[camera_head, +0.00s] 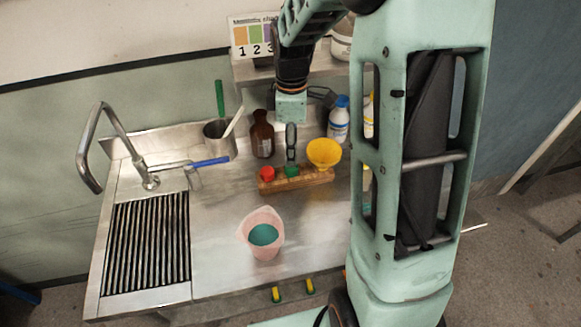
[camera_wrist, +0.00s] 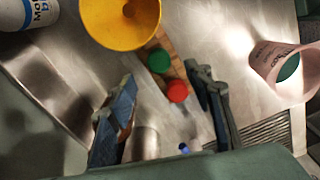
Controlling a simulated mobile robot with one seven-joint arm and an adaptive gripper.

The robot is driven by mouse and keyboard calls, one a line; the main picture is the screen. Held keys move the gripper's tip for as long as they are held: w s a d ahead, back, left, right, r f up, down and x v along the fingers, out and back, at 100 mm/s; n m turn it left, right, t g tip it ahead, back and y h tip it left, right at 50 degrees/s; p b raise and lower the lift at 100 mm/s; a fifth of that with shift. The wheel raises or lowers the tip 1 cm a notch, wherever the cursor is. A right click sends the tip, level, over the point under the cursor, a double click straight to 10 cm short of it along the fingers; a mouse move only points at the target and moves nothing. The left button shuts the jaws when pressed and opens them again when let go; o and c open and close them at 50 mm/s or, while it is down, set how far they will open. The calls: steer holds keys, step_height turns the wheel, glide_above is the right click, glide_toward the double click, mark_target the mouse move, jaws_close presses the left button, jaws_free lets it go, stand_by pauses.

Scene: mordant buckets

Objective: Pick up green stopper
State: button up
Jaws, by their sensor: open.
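The green stopper (camera_head: 291,171) sits in a wooden rack (camera_head: 313,178) on the steel counter, between a red stopper (camera_head: 267,173) and a yellow funnel (camera_head: 324,152). In the wrist view the green stopper (camera_wrist: 159,61) lies beyond my fingertips, near the red stopper (camera_wrist: 177,91) and the yellow funnel (camera_wrist: 120,20). My gripper (camera_head: 291,140) hangs just above and behind the green stopper in the head view. In the wrist view my gripper (camera_wrist: 160,85) has its fingers spread wide with nothing held between them. Whether a finger touches the rack cannot be told.
A brown bottle (camera_head: 262,135) stands left of my gripper and a blue-capped bottle (camera_head: 338,120) right of it. A pink jug (camera_head: 262,234) with teal liquid stands in front. A metal pot (camera_head: 218,139) and a sink tap (camera_head: 112,140) are at left. Counter between rack and jug is clear.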

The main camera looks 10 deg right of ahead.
steer(key=shift+d+f+p, duration=0.15)
steer(key=shift+f+p, duration=0.15)
steer(key=shift+f, duration=1.4)
steer(key=shift+d+f+p, duration=0.1)
steer(key=shift+f+p, duration=0.2)
steer(key=shift+f, duration=1.4)
steer(key=c, duration=1)
steer(key=shift+r, duration=0.1)
steer(key=shift+r+p, duration=0.4)
steer(key=shift+r, duration=0.1)
steer(key=r+p, duration=0.1)
steer(key=r, duration=0.1)
steer(key=s+r+p, duration=0.1)
steer(key=shift+r+p, duration=0.3)
steer(key=shift+r, duration=0.1)
steer(key=s+r, duration=0.8)
steer(key=s, duration=0.5)
steer(key=shift+d, duration=0.15)
